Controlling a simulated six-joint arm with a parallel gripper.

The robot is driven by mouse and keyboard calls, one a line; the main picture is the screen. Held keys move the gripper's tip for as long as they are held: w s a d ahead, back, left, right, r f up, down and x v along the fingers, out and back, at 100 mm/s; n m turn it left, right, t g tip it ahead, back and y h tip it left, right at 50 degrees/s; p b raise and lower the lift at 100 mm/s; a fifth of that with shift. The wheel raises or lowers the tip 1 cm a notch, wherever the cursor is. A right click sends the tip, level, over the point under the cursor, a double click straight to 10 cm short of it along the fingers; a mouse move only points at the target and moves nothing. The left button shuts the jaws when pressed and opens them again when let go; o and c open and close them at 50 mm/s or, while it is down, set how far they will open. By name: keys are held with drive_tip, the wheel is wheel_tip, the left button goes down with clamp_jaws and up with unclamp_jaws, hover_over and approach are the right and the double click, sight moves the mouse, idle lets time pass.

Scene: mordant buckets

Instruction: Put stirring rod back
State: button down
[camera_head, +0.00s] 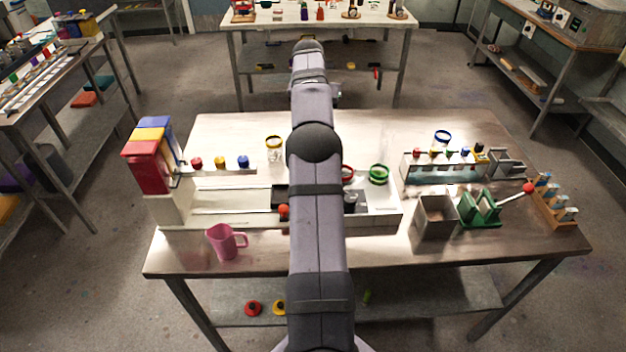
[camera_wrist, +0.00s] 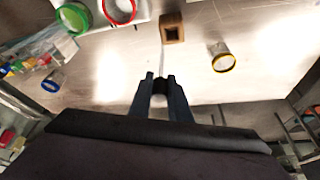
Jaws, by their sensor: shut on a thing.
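My gripper (camera_wrist: 160,78) shows in the wrist view, its fingers closed around a dark piece. A thin pale rod, seemingly the stirring rod (camera_wrist: 163,56), runs from there toward a brown wooden block. The block (camera_wrist: 172,28) has a square opening in its top and stands on the bench. The rod's tip looks near the block, but I cannot tell whether it is inside, touching or apart. In the head view my arm hides the fingers, the rod and the block.
A yellow-rimmed jar (camera_wrist: 223,60) stands beside the block; it also shows in the head view (camera_head: 273,145). Green-rimmed (camera_head: 379,172), red-rimmed (camera_wrist: 125,8) and blue-rimmed (camera_head: 442,137) vessels stand on the other side. A vial rack (camera_head: 440,172) is at right.

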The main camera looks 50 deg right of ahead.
wheel_tip(320, 180, down, 10)
drive_tip(key=w+a+p, duration=0.1)
drive_tip(key=p, duration=0.1)
drive_tip(key=shift+w+n, duration=0.25)
drive_tip(key=shift+n, duration=0.15)
idle(0.5)
drive_tip(key=shift+f, duration=0.1)
drive_tip(key=shift+f, duration=0.1)
drive_tip(key=c, duration=1.6)
unclamp_jaws()
drive_tip(key=shift+c, duration=0.2)
drive_tip(key=b+v, duration=0.3)
drive_tip(key=v, duration=0.9)
drive_tip(key=shift+b, duration=0.35)
drive_tip(key=shift+s, duration=0.15)
